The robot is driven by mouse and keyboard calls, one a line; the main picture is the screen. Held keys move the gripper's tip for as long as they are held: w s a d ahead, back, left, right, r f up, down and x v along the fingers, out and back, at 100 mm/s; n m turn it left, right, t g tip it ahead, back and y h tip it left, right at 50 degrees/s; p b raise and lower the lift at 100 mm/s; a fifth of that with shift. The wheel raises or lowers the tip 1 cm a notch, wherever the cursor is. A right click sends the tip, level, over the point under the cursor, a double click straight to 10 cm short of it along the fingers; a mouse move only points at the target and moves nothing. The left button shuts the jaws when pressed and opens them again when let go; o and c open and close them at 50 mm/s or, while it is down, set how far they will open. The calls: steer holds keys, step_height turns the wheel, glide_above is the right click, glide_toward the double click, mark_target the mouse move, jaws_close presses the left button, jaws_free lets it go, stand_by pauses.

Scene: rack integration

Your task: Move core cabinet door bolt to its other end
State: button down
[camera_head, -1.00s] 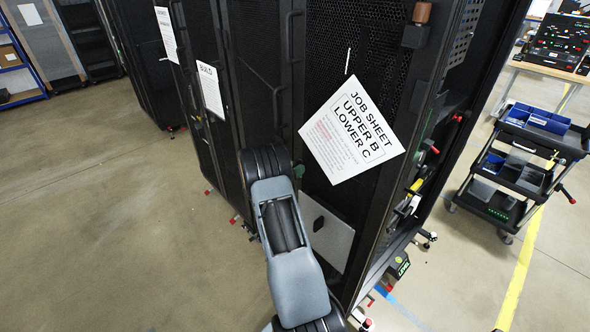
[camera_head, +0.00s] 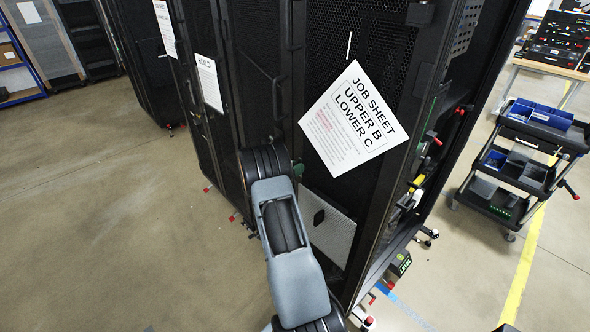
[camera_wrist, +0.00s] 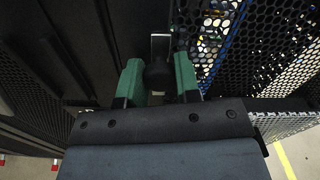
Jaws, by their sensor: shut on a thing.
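In the wrist view my gripper (camera_wrist: 158,78) has its two green fingers on either side of a dark knob, the door bolt (camera_wrist: 158,74), and is shut on it. A pale metal piece (camera_wrist: 160,46) shows just beyond the knob. In the head view my grey arm reaches up to the black cabinet door (camera_head: 375,45), left of the job sheet. There my wrist hides the bolt and most of the gripper; only a bit of green (camera_head: 298,170) shows. I cannot tell from the frames which end of its travel the bolt is at.
A white job sheet (camera_head: 353,118) reading "Upper B, Lower C" hangs on the door mesh. A light panel (camera_head: 327,225) sits low on the door, right of my arm. A tool cart (camera_head: 520,165) stands at right. Open floor (camera_head: 110,230) lies at left.

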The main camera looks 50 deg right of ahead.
steer(key=shift+a+f, duration=0.1)
steer(key=shift+f, duration=0.15)
steer(key=c, duration=1.1)
jaws_free()
steer(key=shift+f, duration=0.1)
steer(key=o, duration=0.3)
steer(key=a+b, duration=0.3)
steer(key=a, duration=1)
steer(key=shift+w+a, duration=0.35)
steer(key=shift+w, duration=0.1)
